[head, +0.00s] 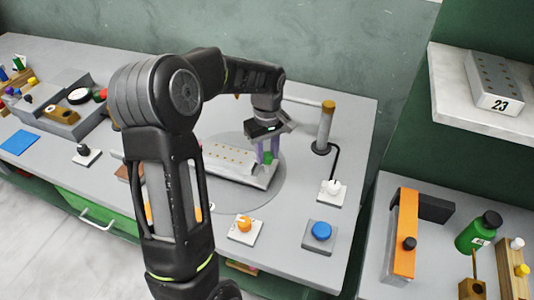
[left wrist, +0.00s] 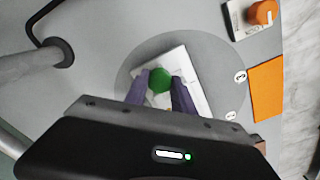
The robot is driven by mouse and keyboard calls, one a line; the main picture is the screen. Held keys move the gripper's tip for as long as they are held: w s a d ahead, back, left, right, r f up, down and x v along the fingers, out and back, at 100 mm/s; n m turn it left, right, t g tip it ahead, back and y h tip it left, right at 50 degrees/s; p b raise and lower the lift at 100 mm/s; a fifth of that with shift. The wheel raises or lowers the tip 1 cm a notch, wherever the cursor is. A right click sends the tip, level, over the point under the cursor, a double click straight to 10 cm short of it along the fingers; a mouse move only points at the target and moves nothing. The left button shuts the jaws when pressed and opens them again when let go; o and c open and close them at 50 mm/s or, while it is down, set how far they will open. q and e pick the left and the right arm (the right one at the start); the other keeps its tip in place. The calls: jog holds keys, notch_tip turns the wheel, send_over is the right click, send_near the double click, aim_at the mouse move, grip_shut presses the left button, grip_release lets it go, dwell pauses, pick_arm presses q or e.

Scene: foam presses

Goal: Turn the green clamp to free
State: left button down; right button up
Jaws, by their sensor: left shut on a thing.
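The green clamp (head: 266,158) is a small green knob at the right end of a pale plate (head: 230,175) on a round grey disc (head: 277,197). In the left wrist view the clamp (left wrist: 160,80) shows from above, on the white plate (left wrist: 192,68). My left gripper (head: 267,150) points down over it from above. Its two purple fingers (left wrist: 160,86) are shut on the clamp, one on each side. The fingers hide part of the clamp in the head view, and my own arm covers the plate's left side. My right gripper is not in view.
An orange knob (head: 244,223) and a blue button (head: 321,231) stand in front of the disc. A post with a brown top (head: 326,125) and a white-knobbed switch (head: 333,188) stand to the right. A grey tray (head: 62,115) lies at the left.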

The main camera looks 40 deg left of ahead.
pick_arm(q)
jog(key=m+b, duration=0.1)
jog(key=m, duration=0.7)
jog(key=shift+m+b, duration=0.3)
jog(key=shift+b, duration=0.1)
jog(key=m, duration=0.4)
jog(key=shift+m, duration=0.3)
jog(key=shift+m+b, duration=0.35)
jog(key=shift+m, duration=1.35)
jog(key=c, duration=1.1)
grip_release()
jog(key=shift+o, duration=0.2)
jog(key=shift+r, duration=0.1)
